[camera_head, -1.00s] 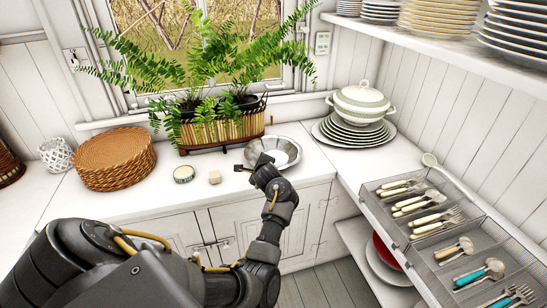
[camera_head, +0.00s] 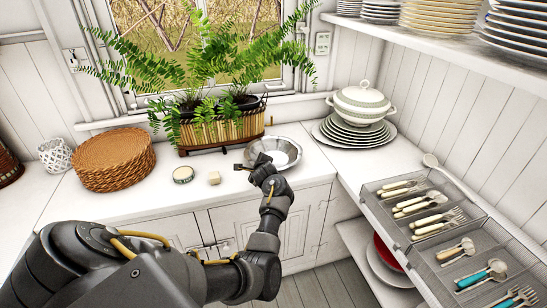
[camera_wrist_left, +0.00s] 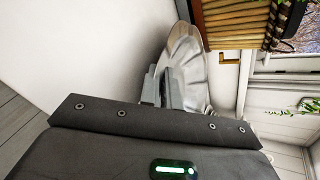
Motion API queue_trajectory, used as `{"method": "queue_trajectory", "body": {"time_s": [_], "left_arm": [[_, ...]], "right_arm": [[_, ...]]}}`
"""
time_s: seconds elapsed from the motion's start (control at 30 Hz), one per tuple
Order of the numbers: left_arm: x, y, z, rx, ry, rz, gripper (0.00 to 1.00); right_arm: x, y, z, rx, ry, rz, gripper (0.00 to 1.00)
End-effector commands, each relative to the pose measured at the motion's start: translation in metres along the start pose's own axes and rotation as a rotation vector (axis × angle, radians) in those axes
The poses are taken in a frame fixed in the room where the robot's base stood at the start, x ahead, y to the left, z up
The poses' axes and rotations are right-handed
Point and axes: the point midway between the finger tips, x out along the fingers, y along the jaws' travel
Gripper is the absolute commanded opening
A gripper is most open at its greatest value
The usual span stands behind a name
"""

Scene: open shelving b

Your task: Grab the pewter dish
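The pewter dish (camera_head: 286,148) is a round, shallow grey metal bowl with a wide rim. It sits on the white counter in front of the fern planter. It also shows in the left wrist view (camera_wrist_left: 190,62), just beyond the fingers. My left gripper (camera_head: 251,164) is at the dish's near left rim, with its fingers apart. In the left wrist view the left gripper (camera_wrist_left: 161,88) overlaps the lower edge of the dish; I cannot tell whether it touches. The wrist hides part of the near rim. My right gripper is not in view.
The fern planter (camera_head: 222,131) stands right behind the dish. A small tin (camera_head: 183,175) and a small block (camera_head: 214,178) lie left of it. Stacked plates with a tureen (camera_head: 361,103) stand to the right. Wicker mats (camera_head: 114,160) are at the left.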

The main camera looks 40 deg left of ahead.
Motion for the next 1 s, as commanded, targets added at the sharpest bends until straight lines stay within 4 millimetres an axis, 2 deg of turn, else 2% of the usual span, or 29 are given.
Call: {"method": "queue_trajectory", "body": {"time_s": [0.37, 0.57, 0.67, 0.87, 1.0], "left_arm": [[-0.003, -0.006, 0.003, 0.000, -0.003, -0.005, 0.00], [-0.014, -0.025, 0.015, -0.001, -0.004, -0.007, 0.00], [-0.034, -0.032, 0.023, -0.001, -0.003, -0.007, 0.00], [-0.090, -0.050, 0.041, -0.004, 0.000, -0.007, 0.00], [-0.127, -0.042, 0.043, -0.003, 0.002, -0.004, 0.00]], "right_arm": [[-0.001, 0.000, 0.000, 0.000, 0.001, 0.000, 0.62], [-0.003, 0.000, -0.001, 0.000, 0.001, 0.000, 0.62], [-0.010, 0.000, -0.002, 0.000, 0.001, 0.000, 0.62], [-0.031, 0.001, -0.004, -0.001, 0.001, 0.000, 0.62], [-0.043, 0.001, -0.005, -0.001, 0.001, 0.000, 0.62]]}}
